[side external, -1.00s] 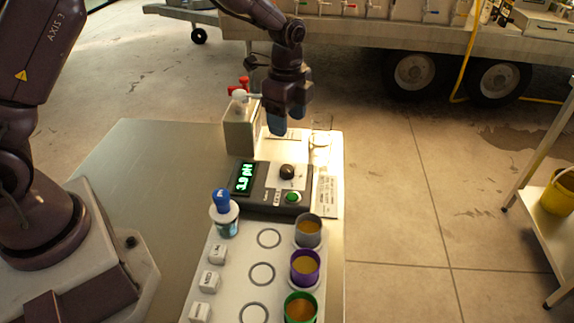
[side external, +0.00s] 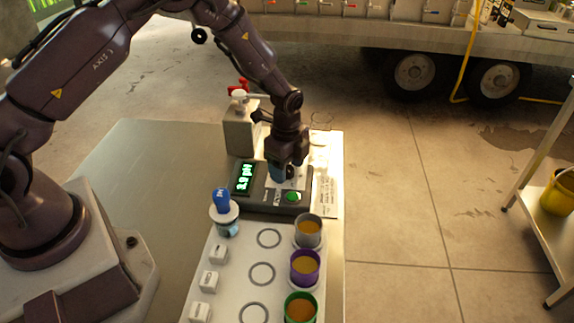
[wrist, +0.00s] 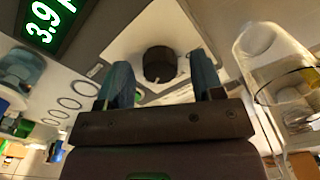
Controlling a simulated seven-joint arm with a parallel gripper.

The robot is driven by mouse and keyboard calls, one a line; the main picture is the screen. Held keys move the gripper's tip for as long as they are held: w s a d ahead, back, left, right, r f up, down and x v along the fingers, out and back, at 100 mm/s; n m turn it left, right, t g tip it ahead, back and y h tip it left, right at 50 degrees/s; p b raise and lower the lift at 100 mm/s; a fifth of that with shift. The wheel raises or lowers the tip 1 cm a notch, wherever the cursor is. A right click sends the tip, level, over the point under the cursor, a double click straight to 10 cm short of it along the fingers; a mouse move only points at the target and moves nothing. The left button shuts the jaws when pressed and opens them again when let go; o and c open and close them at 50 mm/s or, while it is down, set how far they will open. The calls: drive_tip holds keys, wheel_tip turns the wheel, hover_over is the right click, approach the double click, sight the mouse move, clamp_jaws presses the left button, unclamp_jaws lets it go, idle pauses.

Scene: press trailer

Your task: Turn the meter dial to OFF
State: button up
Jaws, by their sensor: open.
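The pH meter (side external: 262,198) is a dark box on the table with a green lit display (side external: 243,178) reading 3.9 pH. Its black round dial (wrist: 160,64) sits on a pale panel, and its pointer direction is too small to read. My gripper (wrist: 163,84) is open, with blue fingertips apart on the left and right of the dial in the wrist view. Whether they touch it I cannot tell. In the side view my gripper (side external: 284,174) is low over the meter and partly hides the dial. A green button (side external: 292,197) is in front of the dial.
A blue-topped probe (side external: 222,203) stands in a cup left of the meter. Several sample cups, including a purple one (side external: 305,268), line the tray in front. A box with a red valve (side external: 241,128) stands behind. A clear vessel (wrist: 268,60) is at right in the wrist view.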

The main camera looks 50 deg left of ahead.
drive_tip(key=shift+f, duration=0.1)
drive_tip(key=c, duration=0.9)
